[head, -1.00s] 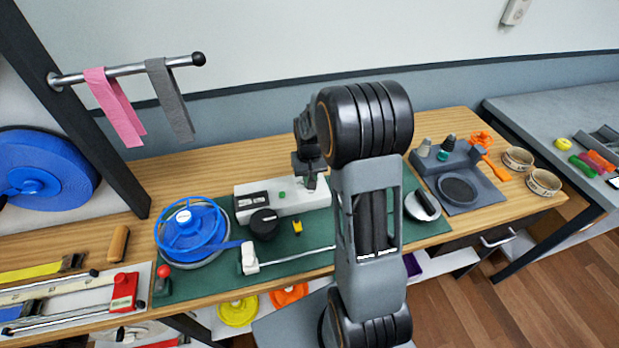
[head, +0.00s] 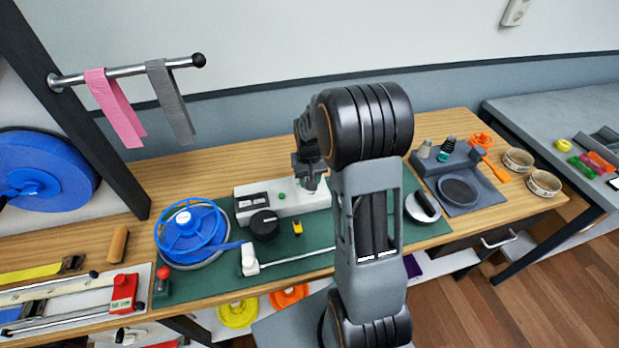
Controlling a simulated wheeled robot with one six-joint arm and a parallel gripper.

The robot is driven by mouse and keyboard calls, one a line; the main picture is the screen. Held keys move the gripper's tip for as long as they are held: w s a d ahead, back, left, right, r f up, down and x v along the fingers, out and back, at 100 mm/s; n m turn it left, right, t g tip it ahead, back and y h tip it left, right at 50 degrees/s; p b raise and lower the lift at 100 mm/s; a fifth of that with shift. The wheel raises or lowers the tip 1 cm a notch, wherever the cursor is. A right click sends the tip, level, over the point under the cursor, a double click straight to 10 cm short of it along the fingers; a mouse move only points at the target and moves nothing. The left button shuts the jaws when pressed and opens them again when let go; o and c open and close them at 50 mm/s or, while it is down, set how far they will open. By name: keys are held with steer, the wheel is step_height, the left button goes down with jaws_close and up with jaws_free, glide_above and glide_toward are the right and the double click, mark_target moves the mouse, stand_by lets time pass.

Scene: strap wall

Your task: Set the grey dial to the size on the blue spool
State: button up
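The blue spool (head: 188,236) lies on a round grey plate at the left of the green mat, with a blue strap running right from it. Its pale hub mark is too small to read. A white machine (head: 290,205) with a dark display, a green button and a black knob (head: 265,225) stands at the mat's middle. My gripper (head: 311,186) points down over this machine's right end. No grey dial shows clearly; the gripper and arm cover that part. Whether the fingers are open or touching anything cannot be told.
A larger blue roll (head: 42,178) hangs at far left. A rail (head: 130,70) holds pink and grey straps. A red-ended tool (head: 123,292) lies front left. A grey tray (head: 488,197) and two tape rolls stand right. The wood behind the machine is clear.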

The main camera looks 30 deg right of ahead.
steer(key=shift+r, duration=0.1)
step_height(320, 180, up, 14)
steer(key=shift+b, duration=0.45)
steer(key=shift+f, duration=0.2)
steer(key=s+a+n+t, duration=0.1)
steer(key=s+a, duration=0.3)
steer(key=s, duration=0.4)
steer(key=s+a+n+t, duration=0.1)
steer(key=s+a+t, duration=0.2)
steer(key=s+a, duration=0.2)
steer(key=s, duration=0.3)
steer(key=shift+a+r, duration=0.2)
steer(key=shift+r, duration=0.15)
steer(key=shift+o, duration=0.4)
